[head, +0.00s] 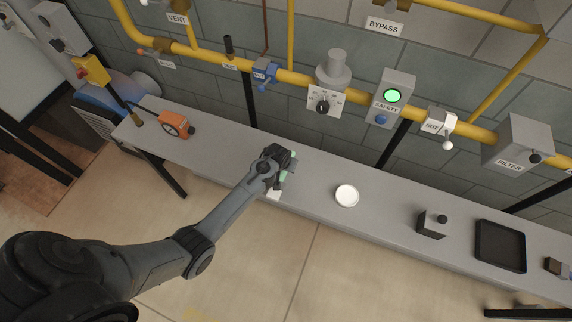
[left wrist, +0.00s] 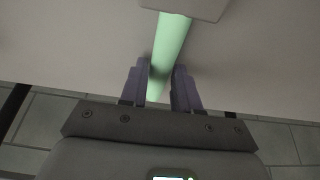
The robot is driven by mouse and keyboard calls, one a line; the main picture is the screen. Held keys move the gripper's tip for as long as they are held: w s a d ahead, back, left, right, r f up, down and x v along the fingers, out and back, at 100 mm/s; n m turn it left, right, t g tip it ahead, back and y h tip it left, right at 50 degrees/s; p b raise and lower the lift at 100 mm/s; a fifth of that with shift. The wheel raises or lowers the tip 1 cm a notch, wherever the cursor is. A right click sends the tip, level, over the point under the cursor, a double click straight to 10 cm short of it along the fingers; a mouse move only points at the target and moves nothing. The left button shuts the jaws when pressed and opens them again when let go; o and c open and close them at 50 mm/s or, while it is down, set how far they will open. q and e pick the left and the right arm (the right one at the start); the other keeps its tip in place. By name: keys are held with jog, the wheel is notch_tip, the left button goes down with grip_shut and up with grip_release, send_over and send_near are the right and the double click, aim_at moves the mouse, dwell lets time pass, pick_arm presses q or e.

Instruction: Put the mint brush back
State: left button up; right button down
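The mint brush shows as a mint-green handle (left wrist: 170,45) in the left wrist view, running slightly slanted between my left gripper's fingers (left wrist: 160,88). One finger stands on each side, close to the handle; I cannot tell whether both press on it. A pale block (left wrist: 185,6) covers the handle's far end at the top edge; I cannot tell whether it is the brush's head. In the head view my left gripper (head: 279,170) is over the bench and hides most of the brush; a bit of mint (head: 285,175) shows beside it. My right gripper is not in view.
Yellow pipes (head: 295,77) with labelled boxes run along the wall behind.

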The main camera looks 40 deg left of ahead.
aim_at(281, 176)
pick_arm(q)
jog(key=shift+o, duration=1.4)
jog(key=shift+r, duration=0.1)
jog(key=shift+s+r, duration=0.15)
jog(key=shift+r, duration=0.35)
jog(key=p+v, duration=0.2)
jog(key=v, duration=0.9)
jog(key=s+d+r+m, duration=0.2)
jog(key=s+d, duration=0.1)
jog(key=s, duration=0.5)
jog(key=s+d+r+m+h, duration=0.1)
jog(key=s+d+r, duration=0.2)
jog(key=s, duration=0.5)
jog(key=s+d+r+m, duration=0.2)
jog(key=s+d, duration=0.3)
jog(key=s, duration=0.3)
jog(key=shift+r+m+g+h, duration=0.3)
jog(key=shift+r+g, duration=0.1)
jog(key=shift+r, duration=0.1)
notch_tip(281, 176, up, 19)
jog(key=p, duration=1.9)
